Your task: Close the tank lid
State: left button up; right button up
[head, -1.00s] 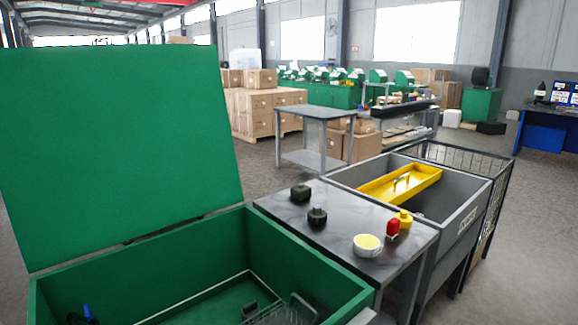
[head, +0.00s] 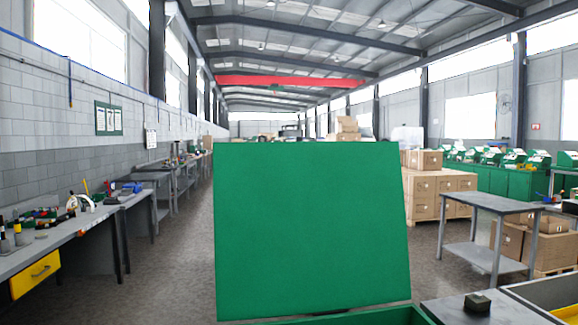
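The green tank lid (head: 312,230) stands raised, close to upright, in the middle of the head view. Its broad flat face is toward me, and its lower edge is at the back of the green tank (head: 385,317). Neither of my grippers shows.
A dark-topped table (head: 450,310) with a small dark block (head: 477,302) stands right of the tank. A grey workbench (head: 75,235) with tools runs along the left wall. Open floor (head: 165,275) lies left of the lid.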

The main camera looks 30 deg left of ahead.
aim_at(301, 226)
jog(key=k+j+z, duration=0.1)
jog(key=j, duration=0.3)
jog(key=k+j+z, duration=0.1)
jog(key=k+j, duration=0.15)
jog(key=k+j+z, duration=0.1)
jog(key=j, duration=0.35)
jog(key=k+j+z, duration=0.1)
jog(key=k+j, duration=0.2)
jog(key=i+j+z, duration=0.1)
jog(key=j+z, duration=0.25)
jog(key=j, duration=0.75)
jog(key=j+z, duration=0.4)
jog(key=j, duration=0.7)
jog(key=i+j+z, duration=0.15)
jog(key=j+z, duration=0.3)
jog(key=j, duration=1.15)
jog(key=k+j+z, duration=0.1)
jog(key=j+z, duration=0.35)
jog(key=j, duration=1.2)
jog(key=i+j, duration=0.1)
jog(key=j, duration=0.6)
jog(key=i+j+z, duration=0.1)
jog(key=j, duration=0.55)
jog(key=i+l, duration=0.1)
jog(key=l, duration=0.2)
